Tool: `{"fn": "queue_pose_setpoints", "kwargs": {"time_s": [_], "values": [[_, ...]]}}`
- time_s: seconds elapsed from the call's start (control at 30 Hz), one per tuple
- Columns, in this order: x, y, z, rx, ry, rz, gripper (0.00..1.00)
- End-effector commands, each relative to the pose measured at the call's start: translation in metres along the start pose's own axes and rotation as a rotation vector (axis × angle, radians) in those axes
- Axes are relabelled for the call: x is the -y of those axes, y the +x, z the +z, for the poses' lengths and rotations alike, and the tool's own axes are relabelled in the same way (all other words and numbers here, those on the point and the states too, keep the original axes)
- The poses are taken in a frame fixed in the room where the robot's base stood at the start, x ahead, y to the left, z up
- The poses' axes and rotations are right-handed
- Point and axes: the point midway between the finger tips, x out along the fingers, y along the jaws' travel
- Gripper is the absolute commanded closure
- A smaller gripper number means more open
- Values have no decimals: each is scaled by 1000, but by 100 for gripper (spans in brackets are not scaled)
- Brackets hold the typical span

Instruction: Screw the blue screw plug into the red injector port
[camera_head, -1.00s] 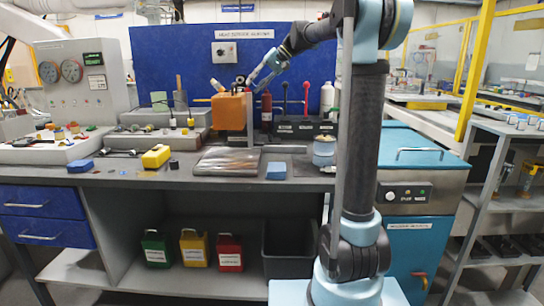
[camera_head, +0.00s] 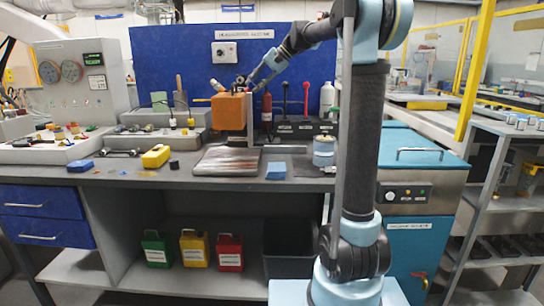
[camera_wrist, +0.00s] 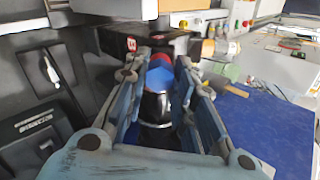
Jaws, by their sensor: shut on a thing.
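My gripper (camera_wrist: 157,75) is shut on the blue screw plug (camera_wrist: 158,79), which shows between its two fingers in the wrist view. The red injector port (camera_wrist: 160,61) shows as a red patch just beyond the blue plug. They look touching or nearly so, but I cannot tell how deep the plug sits. A dark cylindrical part lies below the plug, between the finger links. In the head view my gripper (camera_head: 245,82) is at the top of an orange block (camera_head: 228,111) on a stand. The plug and port are too small to make out there.
The grey workbench (camera_head: 225,183) carries a metal plate, a yellow block (camera_head: 156,156), a blue pad (camera_head: 276,171) and a round tin (camera_head: 324,150). A red bottle (camera_head: 267,107) and upright levers stand right of the orange block. A blue panel (camera_head: 175,60) rises behind.

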Motion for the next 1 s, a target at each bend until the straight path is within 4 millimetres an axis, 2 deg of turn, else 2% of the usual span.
{"fn": "queue_pose_setpoints", "kwargs": {"time_s": [0.5, 1.0], "values": [[0, 0, 0, -2, 508, -2, 100], [0, 1, 0, -1, 601, -2, 100]]}}
